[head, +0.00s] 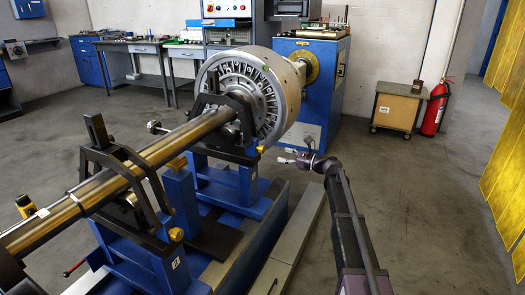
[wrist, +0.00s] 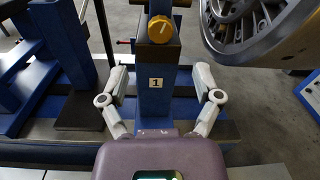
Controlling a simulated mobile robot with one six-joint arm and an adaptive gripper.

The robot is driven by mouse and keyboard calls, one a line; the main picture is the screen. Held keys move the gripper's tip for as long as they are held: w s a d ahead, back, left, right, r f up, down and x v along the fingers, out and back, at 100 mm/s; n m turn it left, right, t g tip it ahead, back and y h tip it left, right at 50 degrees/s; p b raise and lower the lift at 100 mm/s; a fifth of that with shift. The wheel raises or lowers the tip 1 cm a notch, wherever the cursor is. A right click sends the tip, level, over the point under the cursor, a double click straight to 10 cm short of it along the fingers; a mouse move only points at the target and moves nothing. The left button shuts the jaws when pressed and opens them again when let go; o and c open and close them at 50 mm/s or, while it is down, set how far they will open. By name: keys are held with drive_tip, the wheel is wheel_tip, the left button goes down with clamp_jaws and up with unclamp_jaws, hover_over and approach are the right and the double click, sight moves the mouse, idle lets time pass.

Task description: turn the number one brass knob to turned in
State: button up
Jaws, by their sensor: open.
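The number one brass knob (wrist: 161,29) is a round yellow knob on the front of a blue pedestal (wrist: 154,112), above a white label marked 1 (wrist: 156,83). In the head view the knob (head: 260,149) is small, at the side of the pedestal by the rotor. My gripper (wrist: 160,73) is open, its two pale fingers spread on either side of the pedestal in the picture, with nothing between their tips. The knob shows above the fingertips in the wrist view. In the head view my gripper (head: 285,155) is just right of the knob, apart from it.
The large slotted rotor (head: 262,95) stands close behind, with its shaft (head: 150,168) running to the lower left. A second yellow knob (head: 176,234) is on the nearer pedestal marked 2. A cart (head: 397,107) and a red extinguisher (head: 435,110) stand at the back right. The right floor is clear.

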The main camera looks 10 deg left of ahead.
sight(264, 150)
drive_tip(key=x, duration=0.9)
drive_tip(key=shift+w+a, duration=0.1)
drive_tip(key=shift+a, duration=0.2)
clamp_jaws()
